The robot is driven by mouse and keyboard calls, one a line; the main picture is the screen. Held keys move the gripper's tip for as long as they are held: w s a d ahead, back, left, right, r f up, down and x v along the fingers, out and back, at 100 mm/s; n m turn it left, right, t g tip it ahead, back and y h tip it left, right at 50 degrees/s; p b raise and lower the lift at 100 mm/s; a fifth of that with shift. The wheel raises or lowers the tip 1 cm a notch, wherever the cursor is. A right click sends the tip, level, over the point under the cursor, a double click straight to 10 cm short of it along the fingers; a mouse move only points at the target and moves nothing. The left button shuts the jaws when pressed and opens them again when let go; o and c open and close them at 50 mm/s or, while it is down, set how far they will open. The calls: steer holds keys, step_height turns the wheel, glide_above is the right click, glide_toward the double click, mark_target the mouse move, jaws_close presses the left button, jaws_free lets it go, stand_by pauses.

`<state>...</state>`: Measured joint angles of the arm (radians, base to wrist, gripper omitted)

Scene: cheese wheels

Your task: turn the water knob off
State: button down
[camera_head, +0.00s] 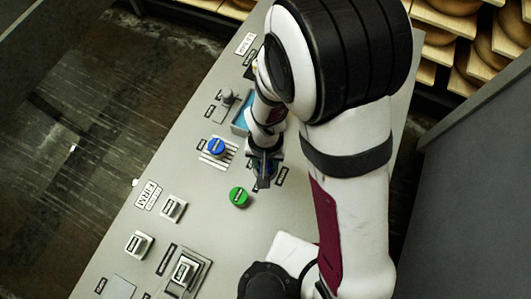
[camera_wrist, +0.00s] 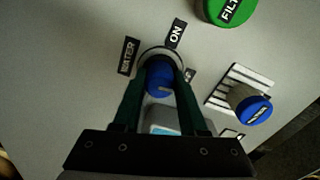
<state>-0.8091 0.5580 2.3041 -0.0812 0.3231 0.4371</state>
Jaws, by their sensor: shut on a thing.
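The water knob (camera_wrist: 159,80) is blue with a pale round base ring. In the wrist view it sits between my two dark fingers, beside a "WATER" label (camera_wrist: 128,56) and an "ON" label (camera_wrist: 175,33). My gripper (camera_wrist: 161,72) is shut on the knob, one finger on each side. Another small label (camera_wrist: 190,75) shows partly behind the right finger. In the head view my gripper (camera_head: 264,172) reaches down onto the panel and hides most of the knob. Which way the knob points is hard to tell.
The grey panel (camera_head: 125,220) also carries a green filter knob (camera_head: 238,196), a blue knob (camera_head: 217,147) over a striped plate, a small lever (camera_head: 227,97) and several square switches. The green and blue knobs stand close to my gripper. Wooden shelves with cheese wheels (camera_head: 440,40) are behind.

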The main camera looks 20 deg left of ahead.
steer(key=shift+m, duration=0.7)
steer(key=shift+c, duration=2.2)
jaws_free()
step_height(320, 180, up, 16)
steer(key=shift+f, duration=0.1)
steer(key=s+d+r+m+y, duration=0.1)
steer(key=s+d+r+m, duration=0.1)
steer(key=d, duration=0.6)
steer(key=s+d+r+m, duration=0.2)
steer(key=s+d+m, duration=0.3)
steer(key=d, duration=0.4)
steer(key=shift+d+r+m+y, duration=0.3)
steer(key=shift+r+y, duration=0.05)
steer(key=shift+y, duration=0.05)
